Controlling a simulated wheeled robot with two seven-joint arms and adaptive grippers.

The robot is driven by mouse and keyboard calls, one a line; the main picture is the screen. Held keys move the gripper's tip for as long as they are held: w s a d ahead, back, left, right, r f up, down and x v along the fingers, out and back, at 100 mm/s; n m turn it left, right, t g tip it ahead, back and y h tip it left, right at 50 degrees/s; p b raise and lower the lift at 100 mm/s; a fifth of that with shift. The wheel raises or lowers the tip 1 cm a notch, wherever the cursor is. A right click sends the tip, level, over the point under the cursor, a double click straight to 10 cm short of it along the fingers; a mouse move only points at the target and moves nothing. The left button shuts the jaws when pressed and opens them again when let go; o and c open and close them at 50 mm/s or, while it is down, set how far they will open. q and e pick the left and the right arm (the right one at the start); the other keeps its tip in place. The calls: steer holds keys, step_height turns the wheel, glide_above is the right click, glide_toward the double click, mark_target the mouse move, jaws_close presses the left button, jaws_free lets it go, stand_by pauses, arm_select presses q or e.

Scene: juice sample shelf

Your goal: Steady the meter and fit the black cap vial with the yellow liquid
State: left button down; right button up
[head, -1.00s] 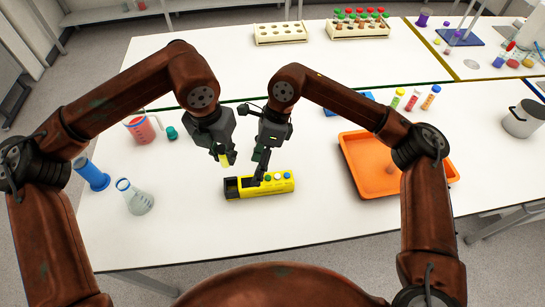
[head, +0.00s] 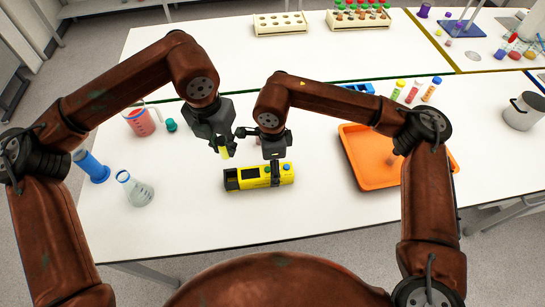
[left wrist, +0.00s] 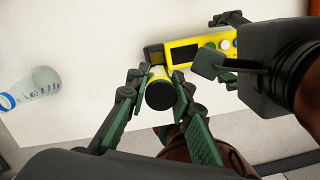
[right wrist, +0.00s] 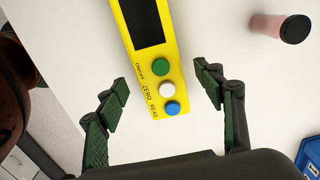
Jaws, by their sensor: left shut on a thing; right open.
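The yellow meter (head: 259,184) lies on the white table, with a dark opening at its left end, a screen and coloured buttons. It shows in the left wrist view (left wrist: 197,49) and right wrist view (right wrist: 169,52). My left gripper (head: 223,148) is shut on the black cap vial with yellow liquid (head: 225,153), above and behind the meter's open end. In the left wrist view the vial's black cap (left wrist: 159,95) faces the camera. My right gripper (right wrist: 166,88) is open, its fingers on either side of the meter's button end; contact is not clear.
An orange tray (head: 357,165) stands right of the meter. A flask (head: 137,192), a blue cylinder (head: 91,166) and a red beaker (head: 140,122) stand left. A pink black-capped container (right wrist: 272,25) stands behind the meter. The table in front is clear.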

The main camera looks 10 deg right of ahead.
steer(key=shift+f, duration=1.35)
steer(key=c, duration=1.6)
arm_select(q)
steer(key=shift+f, duration=5.25)
